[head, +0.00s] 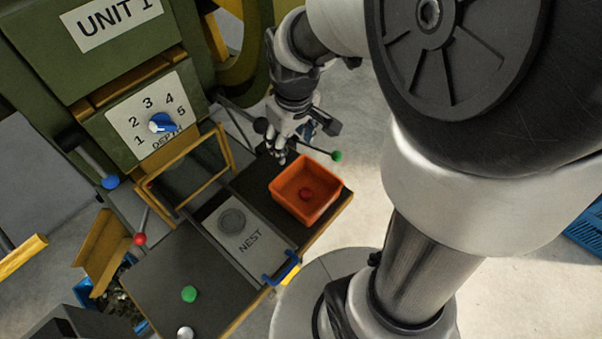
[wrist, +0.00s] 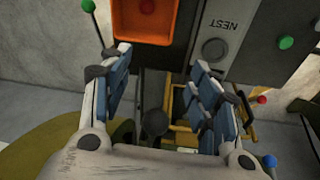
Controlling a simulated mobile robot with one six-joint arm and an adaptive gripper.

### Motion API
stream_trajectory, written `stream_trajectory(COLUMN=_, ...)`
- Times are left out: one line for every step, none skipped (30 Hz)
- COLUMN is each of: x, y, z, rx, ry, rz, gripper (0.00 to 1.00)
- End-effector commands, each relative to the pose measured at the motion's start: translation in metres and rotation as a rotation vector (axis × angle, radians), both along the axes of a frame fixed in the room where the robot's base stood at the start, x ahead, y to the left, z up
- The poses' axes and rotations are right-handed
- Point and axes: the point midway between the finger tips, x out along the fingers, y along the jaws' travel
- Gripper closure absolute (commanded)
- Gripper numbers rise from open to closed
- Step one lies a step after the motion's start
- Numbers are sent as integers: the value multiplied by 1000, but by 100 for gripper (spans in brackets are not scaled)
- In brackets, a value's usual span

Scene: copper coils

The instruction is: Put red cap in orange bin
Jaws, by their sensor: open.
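The red cap (head: 306,194) lies inside the orange bin (head: 318,211), on its floor. The bin stands on the right part of the dark bench top. In the wrist view the orange bin (wrist: 120,28) is at the top edge, with the red cap (wrist: 147,6) partly cut off by the frame. My gripper (head: 283,158) is behind and to the left of the bin, apart from it. In the wrist view its two fingers (wrist: 160,75) are spread wide with nothing held between them.
A plate marked NEST (head: 250,241) with a round grey disc (head: 231,222) lies left of the bin. A green cap (head: 189,294) and a silver ball (head: 185,333) are at front left. A lever with a green knob (head: 337,156) sticks out near my gripper. A yellow-framed guard (head: 188,172) stands behind NEST.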

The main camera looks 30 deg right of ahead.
Motion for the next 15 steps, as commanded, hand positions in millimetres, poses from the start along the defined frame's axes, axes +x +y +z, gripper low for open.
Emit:
stream_trajectory(x=-13, y=9, z=22, rx=2, ry=-35, rz=-17, gripper=45)
stream_trajectory(x=-22, y=14, z=33, rx=6, ry=-50, rz=-31, gripper=45)
stream_trajectory(x=-34, y=20, z=46, rx=12, ry=-68, rz=-50, gripper=45)
stream_trajectory(x=-44, y=24, z=55, rx=15, ry=-82, rz=-64, gripper=45)
stream_trajectory(x=-53, y=28, z=63, rx=20, ry=-98, rz=-77, gripper=45)
stream_trajectory(x=-67, y=34, z=72, rx=28, ry=-115, rz=-95, gripper=45)
stream_trajectory(x=-77, y=37, z=78, rx=34, ry=-130, rz=-108, gripper=45)
stream_trajectory(x=-86, y=40, z=83, rx=40, ry=-142, rz=-121, gripper=45)
stream_trajectory(x=-99, y=44, z=89, rx=49, ry=-157, rz=-139, gripper=45)
stream_trajectory(x=-107, y=47, z=93, rx=55, ry=-170, rz=-149, gripper=45)
stream_trajectory(x=-115, y=49, z=95, rx=61, ry=-178, rz=-159, gripper=45)
stream_trajectory(x=-124, y=51, z=98, rx=68, ry=-191, rz=-173, gripper=45)
stream_trajectory(x=-131, y=53, z=99, rx=74, ry=-198, rz=-181, gripper=45)
stream_trajectory(x=-136, y=54, z=101, rx=79, ry=-206, rz=-188, gripper=45)
stream_trajectory(x=-142, y=56, z=102, rx=84, ry=-213, rz=-195, gripper=45)
